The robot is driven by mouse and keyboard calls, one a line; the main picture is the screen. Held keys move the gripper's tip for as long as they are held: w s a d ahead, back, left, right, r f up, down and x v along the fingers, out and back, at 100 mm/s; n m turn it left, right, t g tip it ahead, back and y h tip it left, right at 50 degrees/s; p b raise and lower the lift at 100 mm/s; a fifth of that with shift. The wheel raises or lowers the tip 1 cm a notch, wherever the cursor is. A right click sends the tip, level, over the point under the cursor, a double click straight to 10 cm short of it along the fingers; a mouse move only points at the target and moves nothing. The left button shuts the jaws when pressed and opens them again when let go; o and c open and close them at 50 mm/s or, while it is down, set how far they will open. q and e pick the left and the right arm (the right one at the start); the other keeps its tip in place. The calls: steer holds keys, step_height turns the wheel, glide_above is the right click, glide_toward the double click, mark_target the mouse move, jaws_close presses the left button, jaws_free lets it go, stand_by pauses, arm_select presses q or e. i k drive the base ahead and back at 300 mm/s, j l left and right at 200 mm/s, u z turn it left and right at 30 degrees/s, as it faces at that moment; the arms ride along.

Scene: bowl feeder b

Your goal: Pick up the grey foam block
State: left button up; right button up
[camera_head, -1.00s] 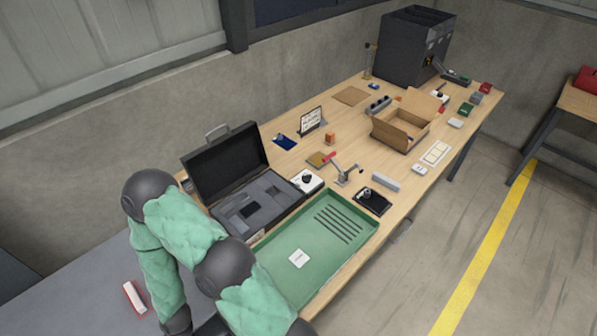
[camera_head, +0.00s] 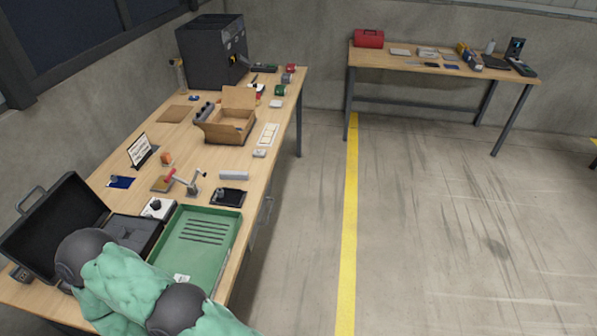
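A light grey bar-shaped block (camera_head: 234,175) lies on the long wooden table, just behind a black tray-like item (camera_head: 228,197). A smaller grey block (camera_head: 286,78) lies at the table's far end, between a red and a green item. I cannot tell which of these, if either, is foam. An open black case (camera_head: 128,232) at the near left has a grey lining, partly hidden by my green-covered arm. Neither of my grippers is in view.
A green tray (camera_head: 234,240) with dark rods lies at the near edge. An open cardboard box (camera_head: 223,132) and a black machine (camera_head: 212,50) stand farther back. A second table (camera_head: 440,67) stands at the back right. The floor between is clear.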

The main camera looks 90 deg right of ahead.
mark_target(224, 174)
steer(key=z, duration=0.45)
steer(key=j+z, duration=0.15)
steer(key=z, duration=0.25)
steer(key=i+j+z, duration=0.1)
steer(key=z, duration=0.35)
steer(key=j+z, duration=0.1)
steer(key=z, duration=0.35)
steer(key=j+z, duration=0.1)
steer(key=z, duration=0.35)
